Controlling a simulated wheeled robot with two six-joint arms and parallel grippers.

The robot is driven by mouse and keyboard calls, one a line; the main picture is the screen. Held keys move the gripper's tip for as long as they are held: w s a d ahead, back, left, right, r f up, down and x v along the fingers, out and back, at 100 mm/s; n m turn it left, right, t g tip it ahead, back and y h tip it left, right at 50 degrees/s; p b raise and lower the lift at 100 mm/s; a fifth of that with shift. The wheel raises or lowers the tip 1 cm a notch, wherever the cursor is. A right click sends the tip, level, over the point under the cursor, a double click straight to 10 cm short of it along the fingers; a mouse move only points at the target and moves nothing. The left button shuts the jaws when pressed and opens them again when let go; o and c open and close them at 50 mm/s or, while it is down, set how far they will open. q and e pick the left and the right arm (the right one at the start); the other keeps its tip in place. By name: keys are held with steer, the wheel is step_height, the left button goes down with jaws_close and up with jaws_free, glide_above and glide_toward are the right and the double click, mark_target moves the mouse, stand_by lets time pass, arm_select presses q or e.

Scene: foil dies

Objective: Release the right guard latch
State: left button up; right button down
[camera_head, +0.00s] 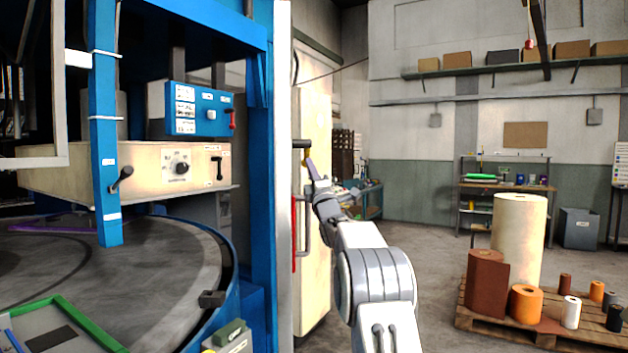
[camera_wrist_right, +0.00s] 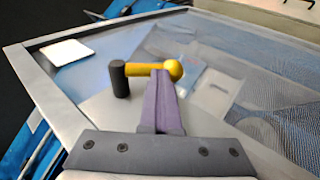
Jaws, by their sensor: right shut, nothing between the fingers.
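The right guard latch (camera_wrist_right: 140,69) is a yellow bar with a ball at its right end and a dark upright grip (camera_wrist_right: 119,78) at its left in the right wrist view. In the head view the latch (camera_head: 300,144) stands out at the guard's edge. My right gripper (camera_head: 309,157) is shut and empty just below the latch. In the wrist view its purple fingers (camera_wrist_right: 161,80) are together, their tips overlapping the bar beside the ball. I cannot tell whether they touch. The guard frame (camera_wrist_right: 50,95) is grey metal with mesh. My left gripper is out of view.
A blue press frame (camera_head: 260,180) with a control box (camera_head: 200,110) and a round table (camera_head: 140,260) stands at left. A pallet (camera_head: 470,322) with several rolls is at lower right. A workbench (camera_head: 505,185) stands behind. The floor between is clear.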

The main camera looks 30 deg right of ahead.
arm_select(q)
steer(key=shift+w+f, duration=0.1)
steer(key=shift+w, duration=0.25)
arm_select(e)
steer(key=w, duration=0.1)
steer(key=w+d+r, duration=0.1)
steer(key=shift+w+d, duration=0.15)
steer(key=shift+w, duration=0.15)
steer(key=shift+r, duration=0.25)
stand_by(0.3)
arm_select(q)
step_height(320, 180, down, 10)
steer(key=b, duration=0.9)
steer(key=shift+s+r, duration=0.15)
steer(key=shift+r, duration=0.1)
arm_select(e)
steer(key=s+f, duration=0.5)
steer(key=f, duration=0.8)
steer(key=shift+d+f, duration=0.2)
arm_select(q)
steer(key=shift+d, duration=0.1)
